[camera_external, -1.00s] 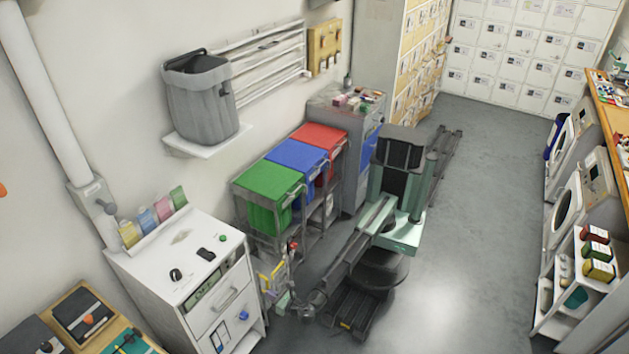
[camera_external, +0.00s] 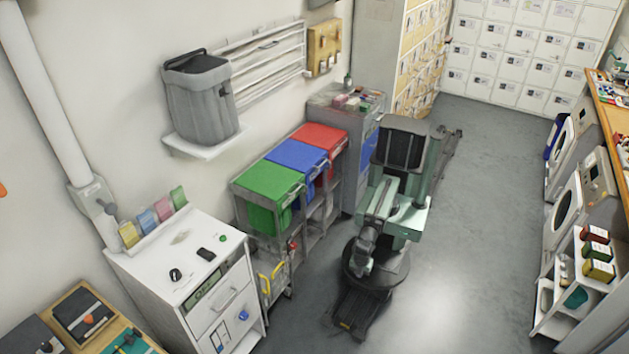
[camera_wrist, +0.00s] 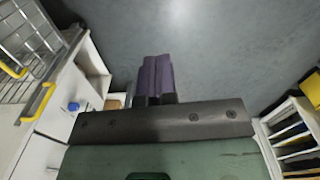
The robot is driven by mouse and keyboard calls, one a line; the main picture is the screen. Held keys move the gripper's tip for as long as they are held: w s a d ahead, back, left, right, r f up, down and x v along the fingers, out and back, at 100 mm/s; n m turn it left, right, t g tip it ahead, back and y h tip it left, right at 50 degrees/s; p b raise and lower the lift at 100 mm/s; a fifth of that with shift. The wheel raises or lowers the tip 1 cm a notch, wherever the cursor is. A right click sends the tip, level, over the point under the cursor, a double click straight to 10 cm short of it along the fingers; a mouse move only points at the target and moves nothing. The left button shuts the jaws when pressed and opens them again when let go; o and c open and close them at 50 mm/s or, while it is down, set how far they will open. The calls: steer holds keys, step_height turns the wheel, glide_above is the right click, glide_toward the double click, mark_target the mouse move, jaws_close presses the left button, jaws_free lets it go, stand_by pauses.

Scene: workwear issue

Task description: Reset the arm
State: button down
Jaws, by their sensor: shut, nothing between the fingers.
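My arm (camera_external: 376,218) is folded in close over my base in the external view, with its end low in front of the column. The gripper's fingers cannot be made out clearly there. In the wrist view my gripper (camera_wrist: 155,78) shows as two dark purple fingers pressed together, with nothing between them. They hang over bare grey floor (camera_wrist: 215,50). No object touches them.
A white cabinet (camera_external: 197,262) and a wire trolley with yellow handles (camera_external: 273,278) stand to the left. Green (camera_external: 268,181), blue (camera_external: 297,156) and red (camera_external: 320,138) lidded bins stand behind. White shelving (camera_external: 570,290) stands at right. The floor between is clear.

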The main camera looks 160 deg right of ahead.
step_height(320, 180, up, 27)
steer(key=p, duration=2.3)
steer(key=shift+f, duration=0.15)
